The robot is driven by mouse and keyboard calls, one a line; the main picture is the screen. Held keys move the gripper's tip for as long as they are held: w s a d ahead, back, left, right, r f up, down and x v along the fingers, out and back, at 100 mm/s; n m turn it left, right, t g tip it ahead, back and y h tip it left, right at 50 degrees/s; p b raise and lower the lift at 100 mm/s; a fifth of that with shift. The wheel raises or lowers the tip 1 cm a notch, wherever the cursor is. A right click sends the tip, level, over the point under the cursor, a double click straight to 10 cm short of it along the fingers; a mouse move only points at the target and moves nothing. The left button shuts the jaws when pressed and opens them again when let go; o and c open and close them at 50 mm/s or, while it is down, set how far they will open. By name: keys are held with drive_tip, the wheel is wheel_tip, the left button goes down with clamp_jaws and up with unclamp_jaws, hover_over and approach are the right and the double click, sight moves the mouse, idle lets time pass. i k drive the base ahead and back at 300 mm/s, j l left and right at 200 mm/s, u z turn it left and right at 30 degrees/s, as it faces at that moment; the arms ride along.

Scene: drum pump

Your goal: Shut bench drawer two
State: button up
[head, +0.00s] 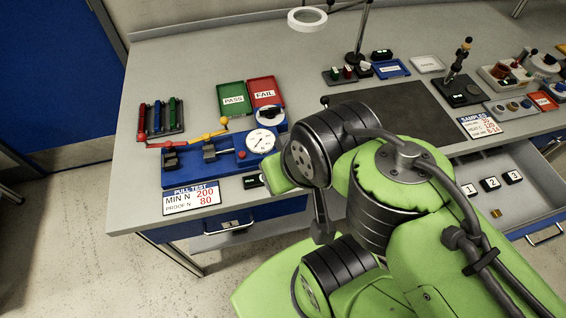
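An open drawer (532,193) sticks out under the right part of the bench. Its grey inside shows, with a blue front and a metal handle (545,235) at the lower right. Black blocks marked 1, 2 and 3 and a small brass-coloured piece lie in it. My arm hides its left part. Under the left part of the bench is a blue front, with a grey part and a metal handle (228,229) below; I cannot tell how far that one is out. A dark piece hangs below my folded green arm. My gripper's fingertips do not show clearly.
The grey bench top (170,70) holds a blue pull-test rig (215,160), a green PASS tray (232,98), a red FAIL tray (265,92), a magnifier lamp (307,19) and a dark mat (405,108). Bare floor (60,240) lies at the left.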

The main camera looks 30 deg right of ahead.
sight(533, 204)
drive_tip(key=k+l+z, duration=0.1)
drive_tip(key=z, duration=0.3)
drive_tip(key=k+l+z, duration=0.25)
drive_tip(key=z, duration=0.2)
drive_tip(key=k+l+z, duration=0.15)
drive_tip(key=z, duration=0.25)
drive_tip(key=k+l+z, duration=0.1)
drive_tip(key=l+z, duration=0.35)
drive_tip(key=k+l+z, duration=0.1)
drive_tip(key=z, duration=0.3)
drive_tip(key=l+z, duration=0.45)
drive_tip(key=i+j, duration=0.15)
drive_tip(key=j, duration=0.25)
drive_tip(key=i+j+u, duration=0.1)
drive_tip(key=j, duration=0.3)
drive_tip(key=i+j, duration=0.3)
drive_tip(key=j+u, duration=0.05)
drive_tip(key=j, duration=0.05)
